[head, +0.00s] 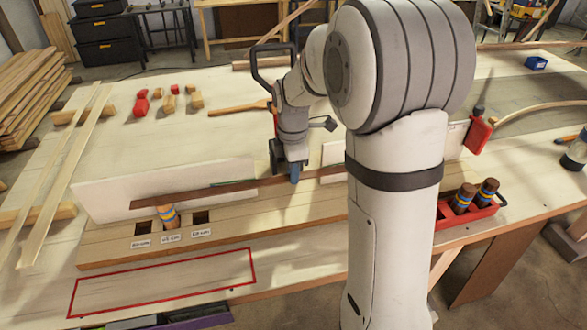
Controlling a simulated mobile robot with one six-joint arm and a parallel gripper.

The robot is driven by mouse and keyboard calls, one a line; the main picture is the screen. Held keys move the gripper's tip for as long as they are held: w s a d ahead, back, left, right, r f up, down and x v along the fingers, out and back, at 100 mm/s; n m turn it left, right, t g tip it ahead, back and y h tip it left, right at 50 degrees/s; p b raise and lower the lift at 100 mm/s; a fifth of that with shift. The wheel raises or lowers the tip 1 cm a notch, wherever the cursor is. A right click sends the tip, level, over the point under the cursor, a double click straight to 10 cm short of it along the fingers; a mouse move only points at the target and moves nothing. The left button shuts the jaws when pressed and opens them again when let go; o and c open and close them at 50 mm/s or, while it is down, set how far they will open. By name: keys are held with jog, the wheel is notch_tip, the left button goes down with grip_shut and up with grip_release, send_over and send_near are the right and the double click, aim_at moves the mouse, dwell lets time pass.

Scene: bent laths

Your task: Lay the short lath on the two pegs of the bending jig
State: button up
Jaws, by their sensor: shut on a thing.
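My gripper (294,177) is shut on a dark brown lath (225,192), gripping it right of its visible middle. The lath runs nearly level above the wooden jig board (250,224). Its left end reaches past a peg (168,218) with blue and yellow bands. That peg stands in the middle one of three labelled square holes. The lath passes at the peg's top; I cannot tell whether they touch. My arm hides the right part of the jig, and no second peg shows in it.
A red tray (470,216) at the right holds two banded pegs. White panels (120,192) stand behind the jig. A red-outlined rectangle (160,284) on the table in front is empty. Long pale laths (66,170) lie at the left. Clamps and small blocks lie farther back.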

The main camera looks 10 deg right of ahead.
jog(key=shift+f, duration=0.1)
jog(key=o, duration=1.3)
jog(key=shift+c, duration=0.2)
jog(key=shift+r+p, duration=2.15)
jog(key=shift+r, duration=0.9)
jog(key=shift+r, duration=0.1)
notch_tip(320, 180, up, 7)
jog(key=p, duration=0.5)
